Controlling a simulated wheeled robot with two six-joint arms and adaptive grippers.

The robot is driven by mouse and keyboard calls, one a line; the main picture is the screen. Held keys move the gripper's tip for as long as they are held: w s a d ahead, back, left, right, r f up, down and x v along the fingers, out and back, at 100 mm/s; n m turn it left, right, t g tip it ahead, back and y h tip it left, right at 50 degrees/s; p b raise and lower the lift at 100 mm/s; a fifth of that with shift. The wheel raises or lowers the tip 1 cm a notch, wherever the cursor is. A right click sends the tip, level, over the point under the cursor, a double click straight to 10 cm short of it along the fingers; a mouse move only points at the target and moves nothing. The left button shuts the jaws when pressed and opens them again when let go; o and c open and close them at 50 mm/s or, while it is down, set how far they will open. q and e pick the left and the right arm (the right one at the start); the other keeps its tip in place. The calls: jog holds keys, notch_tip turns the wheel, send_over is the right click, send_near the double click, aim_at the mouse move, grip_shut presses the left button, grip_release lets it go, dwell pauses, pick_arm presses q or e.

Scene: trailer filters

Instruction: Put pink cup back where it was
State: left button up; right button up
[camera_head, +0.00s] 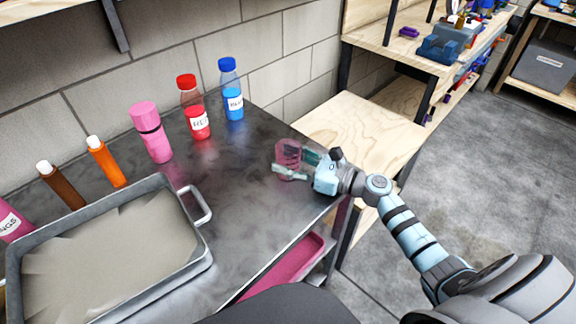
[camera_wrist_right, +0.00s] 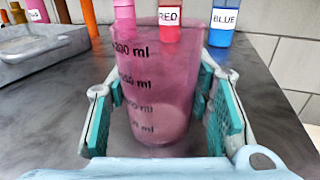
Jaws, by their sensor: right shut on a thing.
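The pink cup (camera_head: 288,158) is a see-through measuring cup with dark ml marks. It is at the right end of the dark metal table (camera_head: 245,200), near the edge. My right gripper (camera_head: 296,164) is shut on the cup, with one finger on each side. In the right wrist view the cup (camera_wrist_right: 152,85) is upright between the teal finger pads (camera_wrist_right: 165,120). I cannot tell whether its base touches the table. My left gripper is not in view.
A pink bottle (camera_head: 151,132), a red-capped bottle (camera_head: 194,107) and a blue-capped bottle (camera_head: 231,89) stand along the wall. A metal tray (camera_head: 203,262) fills the front left. A wooden bench (camera_head: 355,130) adjoins on the right. The table's middle is clear.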

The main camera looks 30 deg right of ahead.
jog(key=shift+r, duration=0.1)
jog(key=o, duration=1.2)
jog(key=shift+o, duration=0.2)
jog(key=shift+r, duration=0.1)
jog(key=p+v, duration=0.1)
jog(key=v, duration=1.1)
